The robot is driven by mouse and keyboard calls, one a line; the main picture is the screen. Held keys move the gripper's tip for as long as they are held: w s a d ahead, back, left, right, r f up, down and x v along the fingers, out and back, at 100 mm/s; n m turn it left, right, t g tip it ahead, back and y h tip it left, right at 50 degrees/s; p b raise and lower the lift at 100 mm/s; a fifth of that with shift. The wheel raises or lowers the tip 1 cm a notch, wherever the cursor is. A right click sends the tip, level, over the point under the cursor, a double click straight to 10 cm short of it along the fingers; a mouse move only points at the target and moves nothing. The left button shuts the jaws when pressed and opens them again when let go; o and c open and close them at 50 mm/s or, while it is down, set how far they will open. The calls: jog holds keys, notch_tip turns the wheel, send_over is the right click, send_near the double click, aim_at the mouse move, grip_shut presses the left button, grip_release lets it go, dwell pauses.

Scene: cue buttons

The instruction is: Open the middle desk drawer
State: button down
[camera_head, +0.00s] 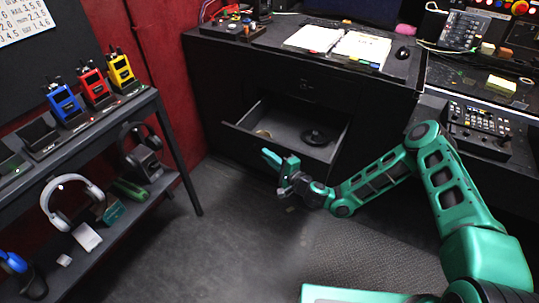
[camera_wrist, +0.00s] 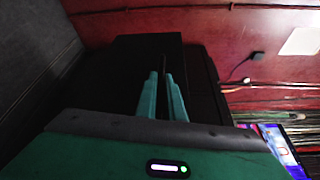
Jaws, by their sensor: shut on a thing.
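The black desk (camera_head: 360,95) stands at the back. One of its drawers (camera_head: 243,141) is pulled well out below a closed upper drawer front (camera_head: 305,86). Inside the open drawer are a tan ring (camera_head: 263,133) and a round black object (camera_head: 316,137). My gripper (camera_head: 279,160) is at the middle of the open drawer's front, shut on its handle, which the fingers hide. In the wrist view, my two green fingers (camera_wrist: 162,80) point at a dark panel, close together.
A shelf rack (camera_head: 105,115) with radios and headphones stands at the left. An open binder (camera_head: 338,45) and a mouse (camera_head: 403,52) lie on the desk. A control panel (camera_head: 477,128) is at the right. The floor (camera_head: 235,220) before the drawer is clear.

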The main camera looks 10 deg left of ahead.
jog(key=shift+s+a+f, duration=0.15)
jog(key=shift+s+f, duration=0.1)
jog(key=shift+s, duration=0.45)
jog(key=shift+a, duration=0.1)
jog(key=c, duration=2)
grip_release()
jog(key=shift+o, duration=0.7)
jog(key=shift+a+r, duration=0.1)
jog(key=shift+a, duration=0.05)
jog(key=shift+s, duration=0.1)
jog(key=f+v, duration=0.1)
jog(key=v, duration=0.9)
jog(key=shift+d+r, duration=0.3)
jog(key=shift+r, duration=0.15)
jog(key=shift+s+r, duration=0.1)
jog(key=shift+s, duration=0.05)
